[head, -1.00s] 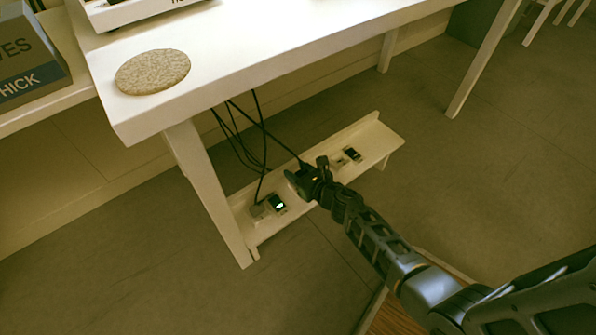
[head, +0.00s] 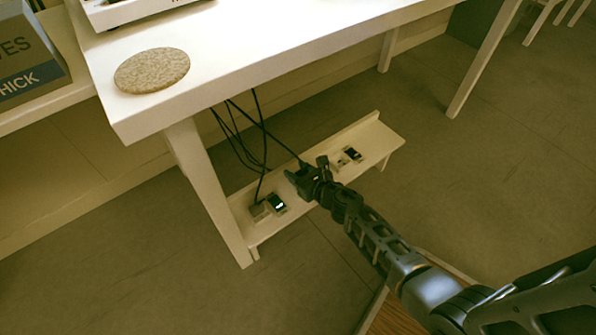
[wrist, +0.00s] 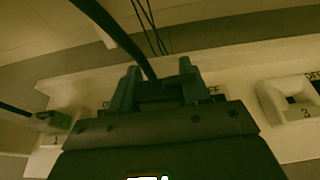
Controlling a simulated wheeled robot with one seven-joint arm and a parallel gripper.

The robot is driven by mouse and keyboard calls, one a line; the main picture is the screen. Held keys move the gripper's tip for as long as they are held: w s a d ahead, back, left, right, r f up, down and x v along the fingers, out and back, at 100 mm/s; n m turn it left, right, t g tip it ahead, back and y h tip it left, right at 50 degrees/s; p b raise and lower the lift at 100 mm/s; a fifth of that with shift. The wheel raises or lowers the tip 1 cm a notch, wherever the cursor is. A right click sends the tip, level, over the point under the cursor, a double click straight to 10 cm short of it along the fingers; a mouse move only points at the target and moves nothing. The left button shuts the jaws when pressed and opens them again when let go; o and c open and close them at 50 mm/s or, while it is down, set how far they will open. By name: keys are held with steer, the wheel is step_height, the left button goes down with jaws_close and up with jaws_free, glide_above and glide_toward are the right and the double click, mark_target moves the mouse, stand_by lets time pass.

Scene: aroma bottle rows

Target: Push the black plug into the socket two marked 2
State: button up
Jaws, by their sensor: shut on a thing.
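My gripper (head: 303,178) is over the middle of the low white shelf under the table. In the wrist view its two fingers (wrist: 156,88) are closed on the black plug (wrist: 158,92), with a black cable rising from it. Socket two is mostly hidden behind my gripper and the plug; part of an "OFF" label shows to the right of the fingers. I cannot tell whether the plug is in the socket or just above it. Socket 1 (wrist: 52,140) is on the left and socket 3 (wrist: 284,102) on the right.
The white shelf (head: 373,138) has a raised back edge. Another plug with a cable sits at the left socket, beside a lit green display (head: 277,204). A display (head: 353,154) stands at the right. The tabletop (head: 240,60) overhangs, and black cables (head: 238,135) hang behind.

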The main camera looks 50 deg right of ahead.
steer(key=shift+f+b, duration=1.35)
steer(key=shift+b, duration=0.1)
steer(key=o, duration=1.2)
steer(key=shift+s, duration=0.1)
steer(key=p+v, duration=0.1)
steer(key=v, duration=0.6)
steer(key=shift+s+a+r+p, duration=0.15)
steer(key=shift+s+p, duration=0.15)
steer(key=shift+p, duration=0.1)
